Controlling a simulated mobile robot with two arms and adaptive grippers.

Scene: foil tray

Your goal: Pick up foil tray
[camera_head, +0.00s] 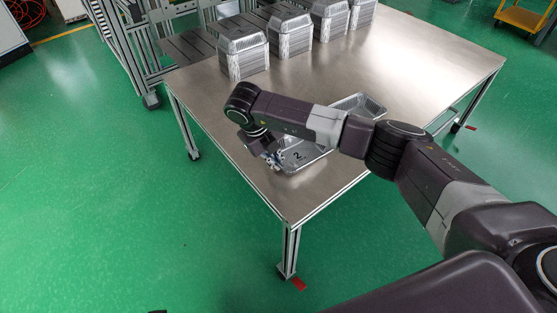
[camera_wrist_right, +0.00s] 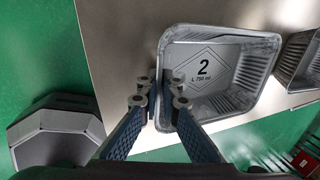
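The foil tray (camera_head: 312,157), a shallow silver tray marked "2", shows on the tabletop below my right arm, which hides part of it. It also shows in the right wrist view (camera_wrist_right: 228,92), open side toward the camera. My right gripper (camera_head: 272,160) is at its near left end. In the wrist view the two fingers (camera_wrist_right: 159,98) straddle the tray's left side wall, one outside and one inside, with the dark pads close together on it. I cannot tell whether the tray is raised off the table. My left gripper is not in view.
A second foil tray (camera_head: 362,104) lies just behind, also at the wrist view's right edge (camera_wrist_right: 301,58). Several tray stacks (camera_head: 244,53) stand along the back of the metal table (camera_head: 420,60). A metal frame rack (camera_head: 120,45) is behind. The table's right part is clear.

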